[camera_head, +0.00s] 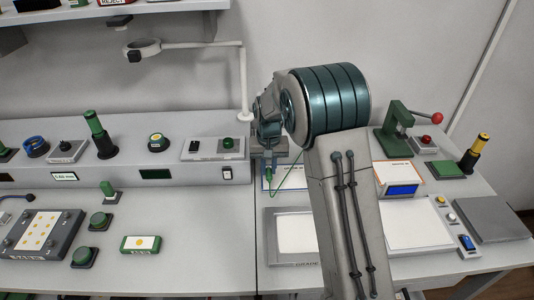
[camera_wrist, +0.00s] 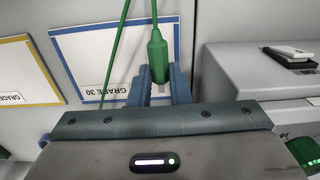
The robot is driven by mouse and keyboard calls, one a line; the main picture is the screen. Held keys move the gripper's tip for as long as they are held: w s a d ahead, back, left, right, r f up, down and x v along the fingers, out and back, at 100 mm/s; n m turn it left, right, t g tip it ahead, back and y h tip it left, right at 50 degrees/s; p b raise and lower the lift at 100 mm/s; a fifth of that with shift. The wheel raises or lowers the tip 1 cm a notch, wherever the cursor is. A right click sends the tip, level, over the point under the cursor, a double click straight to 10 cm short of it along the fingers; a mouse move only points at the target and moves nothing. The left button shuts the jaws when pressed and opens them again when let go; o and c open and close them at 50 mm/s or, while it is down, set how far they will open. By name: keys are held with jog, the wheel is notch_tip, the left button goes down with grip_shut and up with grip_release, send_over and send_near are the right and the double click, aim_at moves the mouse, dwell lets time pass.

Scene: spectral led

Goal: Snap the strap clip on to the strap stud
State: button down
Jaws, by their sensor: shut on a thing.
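My gripper (camera_head: 270,166) is shut on a green plug-like piece with a thin green cord, which I take to be the strap clip (camera_head: 274,188). In the wrist view, the blue fingers of my gripper (camera_wrist: 160,76) stand on either side of the clip (camera_wrist: 157,52), and its cord runs from its narrow end. The clip hangs over the bench near the right end of the long grey console. I cannot make out the strap stud for certain in either view.
A blue-framed GRADE 30 card (camera_wrist: 112,62) lies below the gripper. The grey console (camera_head: 120,165) carries a small box with a green knob (camera_head: 227,143), left of my gripper. A green press (camera_head: 398,130), blue-screen device (camera_head: 402,190) and flat trays stand to the right.

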dwell(0.4)
jog(key=shift+w+p, duration=1.05)
jog(key=shift+w, duration=1.75)
jog(key=c, duration=2)
grip_release()
grip_shut()
jog(key=shift+w, duration=0.1)
jog(key=shift+w+p, duration=0.55)
jog(key=shift+w, duration=0.55)
